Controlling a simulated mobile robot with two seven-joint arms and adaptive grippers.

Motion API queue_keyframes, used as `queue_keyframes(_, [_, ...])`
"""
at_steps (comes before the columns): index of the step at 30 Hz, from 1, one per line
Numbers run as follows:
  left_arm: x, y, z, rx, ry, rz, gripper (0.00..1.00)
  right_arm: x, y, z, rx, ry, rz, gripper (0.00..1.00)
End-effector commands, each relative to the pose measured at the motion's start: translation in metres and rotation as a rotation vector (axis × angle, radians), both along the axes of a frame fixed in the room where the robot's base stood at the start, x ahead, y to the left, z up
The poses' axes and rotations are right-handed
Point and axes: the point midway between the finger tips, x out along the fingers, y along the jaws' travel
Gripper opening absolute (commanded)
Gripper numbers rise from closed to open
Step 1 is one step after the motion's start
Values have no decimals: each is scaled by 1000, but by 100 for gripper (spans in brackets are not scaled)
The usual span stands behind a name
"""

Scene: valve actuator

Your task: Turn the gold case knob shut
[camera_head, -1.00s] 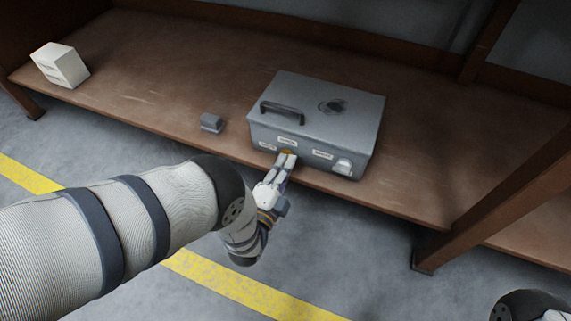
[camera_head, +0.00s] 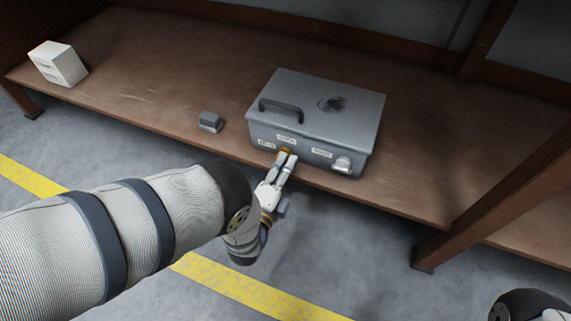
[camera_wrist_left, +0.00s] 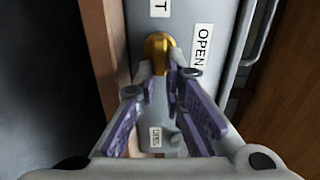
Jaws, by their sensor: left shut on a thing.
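The grey metal case (camera_head: 330,105) sits on the wooden shelf, with a black handle on its lid. The gold knob (camera_head: 285,150) is on its front face, mostly covered by my fingers in the head view. My left gripper (camera_head: 284,157) reaches up to the front face and is shut on the gold knob. In the left wrist view the gold knob (camera_wrist_left: 158,45) shows between the fingertips of my left gripper (camera_wrist_left: 158,68), beside a label reading "OPEN" (camera_wrist_left: 202,46). My right gripper is not in view.
A silver latch or knob (camera_head: 343,164) is at the right of the case front. A small grey block (camera_head: 210,121) lies left of the case, and a white box (camera_head: 58,63) stands at the far left. A wooden post (camera_head: 490,190) rises at the right.

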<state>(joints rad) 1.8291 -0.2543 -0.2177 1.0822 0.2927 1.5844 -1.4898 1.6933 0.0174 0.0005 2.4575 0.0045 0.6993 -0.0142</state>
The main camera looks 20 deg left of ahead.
Motion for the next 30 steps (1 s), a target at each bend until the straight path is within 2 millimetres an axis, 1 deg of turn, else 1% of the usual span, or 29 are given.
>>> queue_keyframes(1, [-1, 2, -1, 1, 3, 4, 0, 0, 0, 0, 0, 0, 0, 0])
queue_keyframes(2, [-1, 2, -1, 1, 3, 4, 12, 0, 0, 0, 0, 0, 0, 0])
queue_keyframes(3, [-1, 2, -1, 1, 3, 4, 21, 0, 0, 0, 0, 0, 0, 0])
queue_keyframes(4, [-1, 2, -1, 1, 3, 4, 28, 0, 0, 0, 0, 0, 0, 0])
queue_keyframes(5, [-1, 1, -1, 0, 3, 3, 30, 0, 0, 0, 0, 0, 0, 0])
queue_keyframes(14, [-3, 1, -1, 0, 2, 1, 30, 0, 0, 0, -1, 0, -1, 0])
queue_keyframes(17, [-18, 1, -2, 0, 6, 1, 30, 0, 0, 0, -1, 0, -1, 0])
queue_keyframes(24, [-83, 3, -2, 0, 7, 1, 30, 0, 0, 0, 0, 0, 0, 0])
queue_keyframes(27, [-104, 4, -1, 1, 6, 2, 30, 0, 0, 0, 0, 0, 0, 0])
queue_keyframes(30, [-116, 5, -1, 0, 3, 3, 30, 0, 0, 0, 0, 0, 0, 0])
